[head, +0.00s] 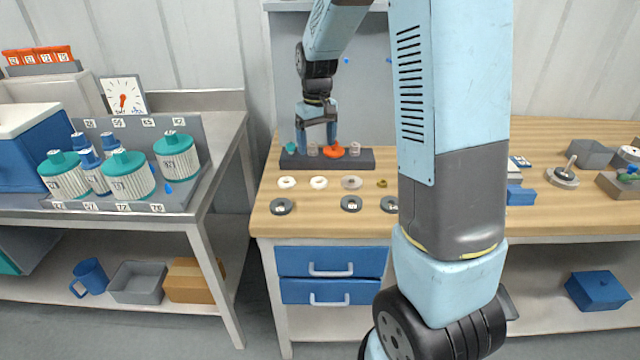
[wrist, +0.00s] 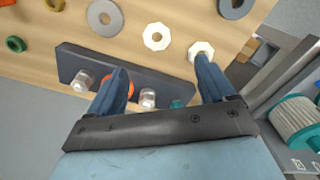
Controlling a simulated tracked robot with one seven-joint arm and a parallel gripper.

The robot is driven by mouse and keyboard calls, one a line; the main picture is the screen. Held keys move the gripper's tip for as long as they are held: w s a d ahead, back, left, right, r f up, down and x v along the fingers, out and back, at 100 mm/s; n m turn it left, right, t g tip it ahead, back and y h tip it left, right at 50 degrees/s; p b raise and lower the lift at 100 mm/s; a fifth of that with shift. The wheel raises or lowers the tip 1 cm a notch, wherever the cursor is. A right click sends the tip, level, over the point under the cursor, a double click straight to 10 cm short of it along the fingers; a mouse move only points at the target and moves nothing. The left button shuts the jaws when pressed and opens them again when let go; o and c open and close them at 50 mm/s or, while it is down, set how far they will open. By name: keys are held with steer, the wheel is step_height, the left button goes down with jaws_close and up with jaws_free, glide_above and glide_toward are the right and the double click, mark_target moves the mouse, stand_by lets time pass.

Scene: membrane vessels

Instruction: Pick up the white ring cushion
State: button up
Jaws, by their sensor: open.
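Two white rings lie flat on the wooden bench top in the head view, a left one (head: 287,183) and a right one (head: 318,183). In the wrist view they show as one white ring (wrist: 156,36) and another white ring (wrist: 200,49), partly behind a fingertip. I cannot tell from the looks which is the cushion. My gripper (head: 317,143) is open and empty, pointing down above the dark block behind the rings. In the wrist view the fingers (wrist: 160,72) stand apart, with bench and block visible between them.
A grey-beige ring (head: 351,183) and a small olive ring (head: 382,183) lie right of the white rings. Several dark grey rings lie in front. A rack of teal-capped filters (head: 128,175) stands left.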

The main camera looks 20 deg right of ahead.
glide_above(319, 176)
steer(key=s+a, duration=0.1)
steer(key=s, duration=0.1)
step_height(319, 176, down, 7)
steer(key=shift+s+a+r, duration=0.1)
steer(key=shift+a, duration=0.05)
steer(key=shift+d+f, duration=0.15)
steer(key=shift+f, duration=1.15)
steer(key=shift+d+f, duration=0.15)
steer(key=shift+f, duration=1.15)
steer(key=c, duration=1.1)
steer(key=shift+r, duration=0.1)
